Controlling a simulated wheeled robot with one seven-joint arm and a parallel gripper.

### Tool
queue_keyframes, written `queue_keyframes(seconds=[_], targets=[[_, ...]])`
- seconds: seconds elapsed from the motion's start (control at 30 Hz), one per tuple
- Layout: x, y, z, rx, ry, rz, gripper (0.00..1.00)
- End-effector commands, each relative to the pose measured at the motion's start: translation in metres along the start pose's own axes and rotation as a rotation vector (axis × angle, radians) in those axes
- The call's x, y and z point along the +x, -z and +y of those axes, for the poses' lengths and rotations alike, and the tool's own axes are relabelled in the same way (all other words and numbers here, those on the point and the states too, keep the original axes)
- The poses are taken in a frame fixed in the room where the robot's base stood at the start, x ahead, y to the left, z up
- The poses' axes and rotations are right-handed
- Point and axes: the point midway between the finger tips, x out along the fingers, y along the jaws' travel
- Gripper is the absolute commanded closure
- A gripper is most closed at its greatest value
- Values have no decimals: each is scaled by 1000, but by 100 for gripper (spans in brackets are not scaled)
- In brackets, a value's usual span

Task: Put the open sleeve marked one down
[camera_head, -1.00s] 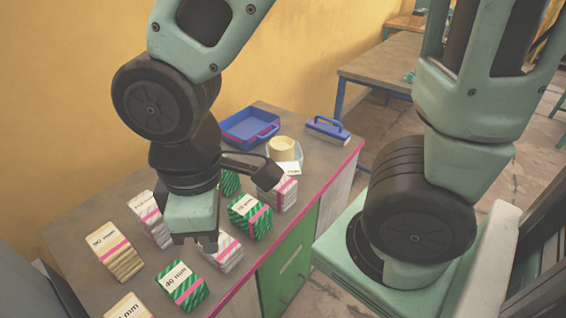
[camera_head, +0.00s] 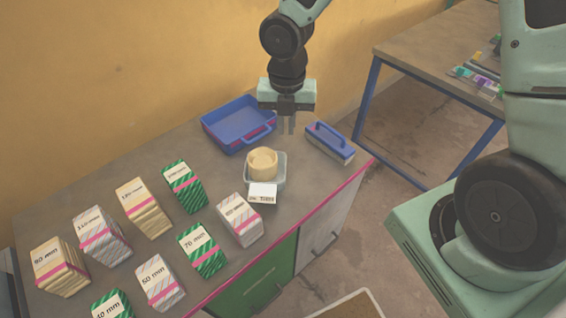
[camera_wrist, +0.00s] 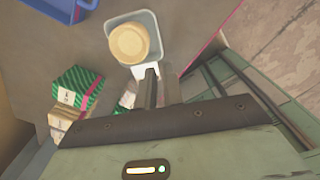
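My gripper (camera_head: 287,126) hangs over the back right of the bench, pointing down. Its two fingers show a narrow gap with nothing between them. In the wrist view the fingers (camera_wrist: 151,90) overlap into one dark bar. I cannot make out a sleeve marked one or an open one. A green-striped sleeve shows in the wrist view (camera_wrist: 76,90).
A round tan piece (camera_head: 262,162) sits in a grey dish (camera_head: 279,172) with a white card (camera_head: 262,192) in front. A blue tray (camera_head: 205,127) stands behind, and a blue-handled block (camera_head: 330,143) at right. The bench's pink front edge (camera_head: 343,190) borders a drop. Bare bench lies behind the sleeves.

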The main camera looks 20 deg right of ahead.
Motion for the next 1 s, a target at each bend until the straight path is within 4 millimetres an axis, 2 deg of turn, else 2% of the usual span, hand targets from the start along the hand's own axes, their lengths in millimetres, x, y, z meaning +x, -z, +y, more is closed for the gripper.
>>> queue_keyframes(seconds=[0.4,0.5,0.77,1.0], targets=[[82,2,0,-5,4,4,91],[98,2,0,-4,3,3,91],[116,1,0,-1,2,2,91],[151,2,0,-2,3,3,91]])
